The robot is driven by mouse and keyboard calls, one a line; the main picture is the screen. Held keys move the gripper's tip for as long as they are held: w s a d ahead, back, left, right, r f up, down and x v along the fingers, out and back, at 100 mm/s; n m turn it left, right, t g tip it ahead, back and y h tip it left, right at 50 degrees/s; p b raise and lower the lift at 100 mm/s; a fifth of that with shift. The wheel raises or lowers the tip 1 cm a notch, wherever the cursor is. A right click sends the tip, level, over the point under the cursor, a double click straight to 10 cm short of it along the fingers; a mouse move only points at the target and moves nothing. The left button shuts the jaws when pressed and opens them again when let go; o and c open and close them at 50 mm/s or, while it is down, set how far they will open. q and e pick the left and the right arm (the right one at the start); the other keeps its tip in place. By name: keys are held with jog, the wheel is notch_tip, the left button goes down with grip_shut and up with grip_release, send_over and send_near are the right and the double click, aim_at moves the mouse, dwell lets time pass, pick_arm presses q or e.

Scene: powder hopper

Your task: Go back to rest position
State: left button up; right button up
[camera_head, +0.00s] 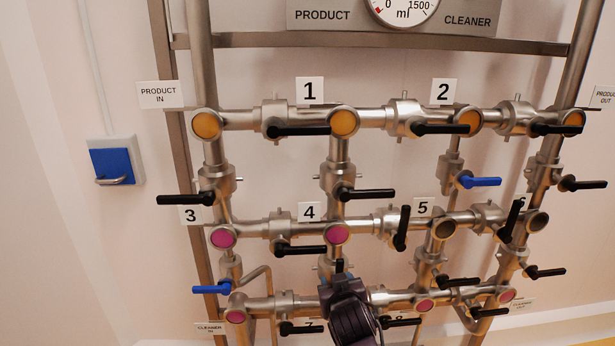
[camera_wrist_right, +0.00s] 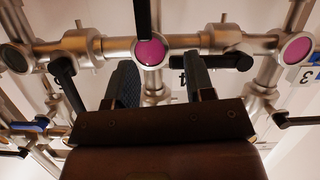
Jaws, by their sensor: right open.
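My right gripper (camera_head: 340,272) is in front of the lower middle of the pipe rack, below the pink round window (camera_head: 336,234) right of label 4. In the right wrist view, the right gripper (camera_wrist_right: 160,68) has its two fingers spread apart with nothing held between them. That pink window (camera_wrist_right: 151,52) and a short vertical pipe show between the fingers. A black handle (camera_wrist_right: 142,18) stands vertical at the top of that view, beyond the fingertips. In the head view my right wrist hides part of the lower pipe. My left gripper is in neither view.
The steel pipe rack (camera_head: 185,150) spans the head view, with several black valve handles sticking out. Blue handles show at right (camera_head: 482,182) and lower left (camera_head: 210,289). A blue wall box (camera_head: 112,163) hangs at left. A dial (camera_head: 402,8) is at the top.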

jog(key=s+d+f, duration=0.5)
jog(key=s+d, duration=0.1)
jog(key=s, duration=0.4)
jog(key=s+d+f+g, duration=0.1)
jog(key=s+d+f, duration=0.4)
jog(key=s, duration=0.6)
jog(key=s+d+f+m+g, duration=0.1)
jog(key=s+d+f, duration=0.5)
jog(key=s+d, duration=0.2)
jog(key=shift+s+h, duration=0.3)
jog(key=shift+s, duration=0.95)
